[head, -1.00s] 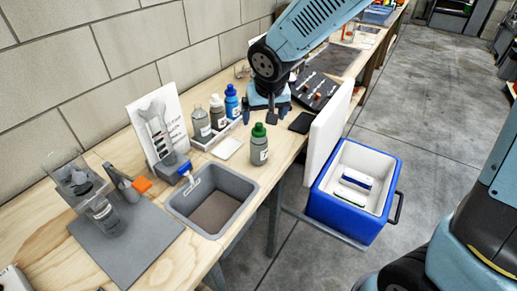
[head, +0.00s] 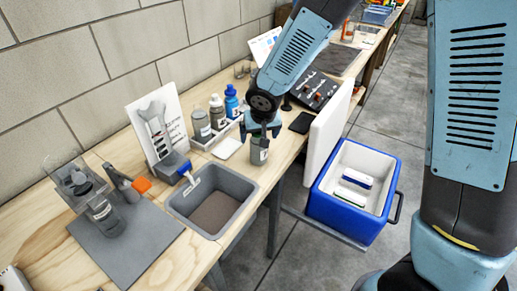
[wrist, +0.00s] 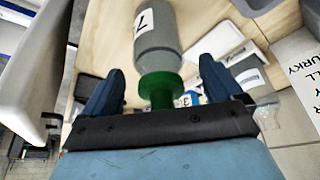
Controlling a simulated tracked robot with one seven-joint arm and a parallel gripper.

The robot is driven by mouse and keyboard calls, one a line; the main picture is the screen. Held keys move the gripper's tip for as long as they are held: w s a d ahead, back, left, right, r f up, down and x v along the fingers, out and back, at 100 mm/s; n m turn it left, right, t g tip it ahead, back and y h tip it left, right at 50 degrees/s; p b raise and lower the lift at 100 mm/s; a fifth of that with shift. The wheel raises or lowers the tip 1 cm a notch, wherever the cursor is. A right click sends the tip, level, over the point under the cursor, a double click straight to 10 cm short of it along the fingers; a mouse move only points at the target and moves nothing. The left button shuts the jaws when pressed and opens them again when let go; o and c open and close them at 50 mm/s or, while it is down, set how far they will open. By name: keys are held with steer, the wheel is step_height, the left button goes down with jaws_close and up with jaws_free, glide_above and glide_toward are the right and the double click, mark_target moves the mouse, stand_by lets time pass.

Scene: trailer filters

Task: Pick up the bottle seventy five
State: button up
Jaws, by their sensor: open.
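A grey bottle (head: 259,154) with a white label stands on the wooden bench near its front edge. In the wrist view the bottle (wrist: 158,32) shows its green cap and part of a label with a "7"; the rest of the number is out of sight. My gripper (head: 261,128) is above the bottle in the head view and hides its cap. In the wrist view my gripper (wrist: 160,82) is open, with one finger on each side of the bottle's cap end. I see gaps between the bottle and both fingers.
Several bottles, including a blue bottle (head: 232,103), stand in a white rack (head: 208,138) behind. A grey bin (head: 242,186) is left of the bottle. A white upright lid (head: 328,130) and a blue cooler (head: 335,215) are to the right. A black pad (head: 300,122) lies nearby.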

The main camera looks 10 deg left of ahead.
steer(key=shift+x, duration=1.15)
steer(key=c, duration=1.4)
steer(key=shift+r, duration=0.1)
steer(key=shift+c, duration=0.2)
